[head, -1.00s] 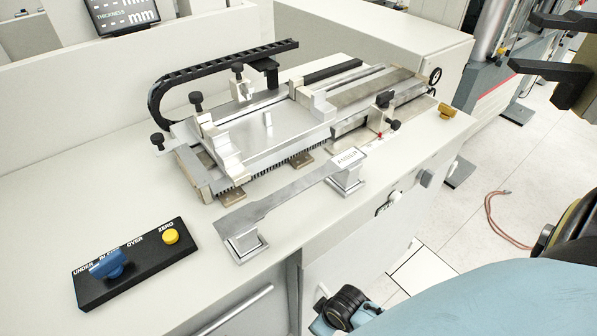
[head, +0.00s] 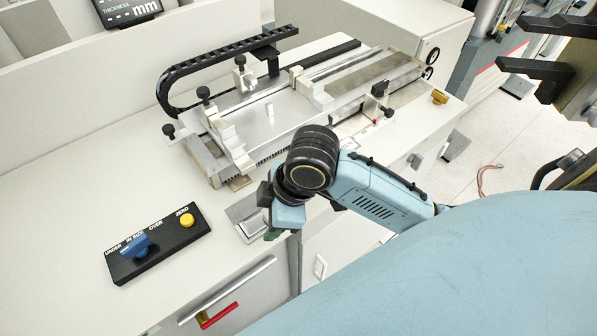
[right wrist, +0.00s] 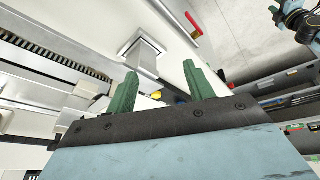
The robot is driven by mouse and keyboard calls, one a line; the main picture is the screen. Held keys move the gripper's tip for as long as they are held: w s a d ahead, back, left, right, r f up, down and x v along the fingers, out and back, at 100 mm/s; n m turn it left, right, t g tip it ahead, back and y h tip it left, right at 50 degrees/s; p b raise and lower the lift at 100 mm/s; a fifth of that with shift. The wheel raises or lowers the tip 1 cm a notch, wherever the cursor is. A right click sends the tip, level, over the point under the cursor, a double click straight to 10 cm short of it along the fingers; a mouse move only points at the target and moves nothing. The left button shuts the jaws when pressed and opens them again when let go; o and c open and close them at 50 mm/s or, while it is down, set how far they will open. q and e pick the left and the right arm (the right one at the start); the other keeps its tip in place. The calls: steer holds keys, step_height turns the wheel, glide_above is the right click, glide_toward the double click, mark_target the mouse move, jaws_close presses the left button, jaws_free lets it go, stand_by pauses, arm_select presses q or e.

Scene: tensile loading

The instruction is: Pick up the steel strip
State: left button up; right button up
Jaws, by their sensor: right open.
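A measuring fixture (head: 270,115) with clamps and a black cable chain stands behind the strip. A black control box (head: 165,248) with a blue knob and yellow button lies to the left. A red handle (head: 218,316) is on the cabinet front below.

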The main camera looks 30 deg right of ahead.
steer(key=w+d+r+n+g+h, duration=0.3)
steer(key=w+d+r+n, duration=0.35)
steer(key=d+r, duration=0.5)
steer(key=f, duration=0.8)
steer(key=shift+w+d, duration=0.15)
steer(key=shift+w, duration=0.25)
steer(key=f, duration=0.3)
steer(key=a+f+p, duration=0.1)
steer(key=shift+w+f, duration=0.3)
steer(key=shift+w, duration=0.05)
steer(key=shift+f, duration=0.35)
steer(key=shift+c, duration=0.2)
steer(key=shift+r, duration=0.1)
jaws_close()
